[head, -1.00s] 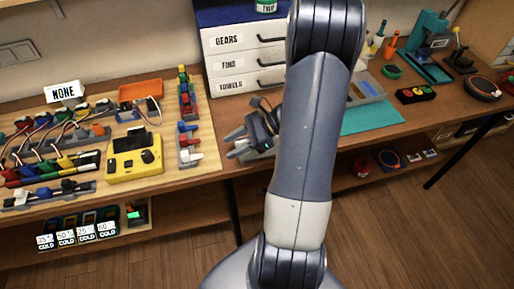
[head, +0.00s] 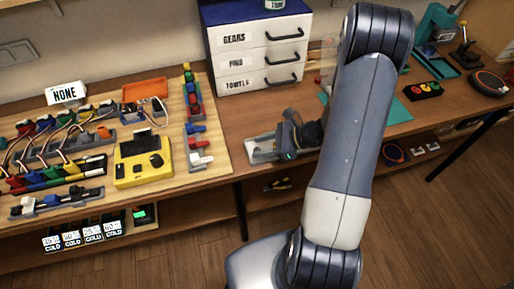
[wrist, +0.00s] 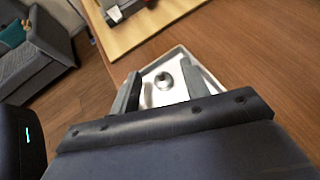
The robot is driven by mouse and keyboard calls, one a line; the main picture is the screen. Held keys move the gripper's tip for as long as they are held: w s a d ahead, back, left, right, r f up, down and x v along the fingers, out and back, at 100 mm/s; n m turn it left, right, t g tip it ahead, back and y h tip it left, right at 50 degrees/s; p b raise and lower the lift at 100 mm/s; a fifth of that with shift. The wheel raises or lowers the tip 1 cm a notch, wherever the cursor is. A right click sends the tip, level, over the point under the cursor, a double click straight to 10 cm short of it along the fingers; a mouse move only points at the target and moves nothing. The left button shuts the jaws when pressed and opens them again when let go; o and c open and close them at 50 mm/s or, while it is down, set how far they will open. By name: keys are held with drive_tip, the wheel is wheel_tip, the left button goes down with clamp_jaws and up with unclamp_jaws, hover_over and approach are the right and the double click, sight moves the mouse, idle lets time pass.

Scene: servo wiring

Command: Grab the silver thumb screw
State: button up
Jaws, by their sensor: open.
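The silver thumb screw (wrist: 163,80) appears as a small round knob on a pale metal tray (wrist: 212,84) in the wrist view. My gripper (wrist: 160,67) is open, with one finger on each side of the screw in that picture. I cannot tell how far above the screw the fingers are. A second small pale piece (wrist: 147,96) shows beside the left finger. In the head view my gripper (head: 264,152) is over the tray (head: 262,141) on the bench, and the screw cannot be made out there.
Left of the tray is a wooden board (head: 216,150) with coloured connectors and a yellow tester (head: 142,160). A white drawer unit (head: 259,55) stands behind. A teal mat (head: 398,111) lies to the right. The bench's front edge is close to the tray.

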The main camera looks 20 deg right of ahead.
drive_tip(key=shift+a+f, duration=0.1)
drive_tip(key=shift+a, duration=0.05)
clamp_jaws()
idle(0.4)
